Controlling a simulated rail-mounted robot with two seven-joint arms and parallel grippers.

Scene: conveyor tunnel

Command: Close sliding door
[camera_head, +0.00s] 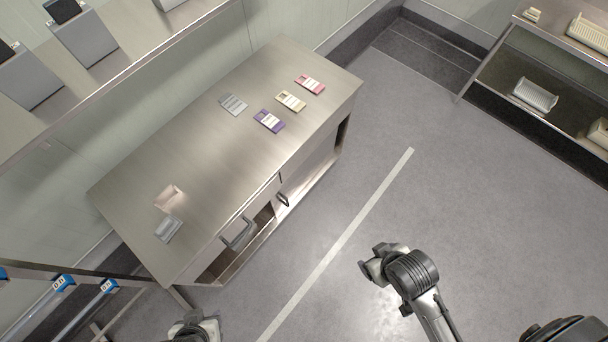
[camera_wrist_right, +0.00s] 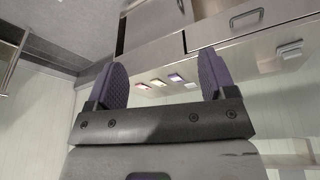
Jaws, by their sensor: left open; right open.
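A steel cabinet (camera_head: 190,165) stands at the left. Its front has a steel door panel (camera_head: 308,170) with a dark handle (camera_head: 283,199) near its left edge. Left of this panel the lower compartment is open, under a front with a larger handle (camera_head: 240,236). A dark gap also shows at the right end. In the right wrist view, tilted nearly upside down, the panel (camera_wrist_right: 153,22) and larger handle (camera_wrist_right: 246,17) appear. My right gripper (camera_head: 370,263) is open, empty and apart from the front; its fingers (camera_wrist_right: 160,85) show. My left gripper (camera_head: 188,328) is at the bottom edge, partly cut off.
Several cards lie on the cabinet top, including a purple one (camera_head: 269,121) and a pink one (camera_head: 310,84). A shelf (camera_head: 535,85) with white racks stands at the upper right. A rail with blue tags (camera_head: 63,283) is at the lower left. The floor (camera_head: 450,190) before the cabinet is clear.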

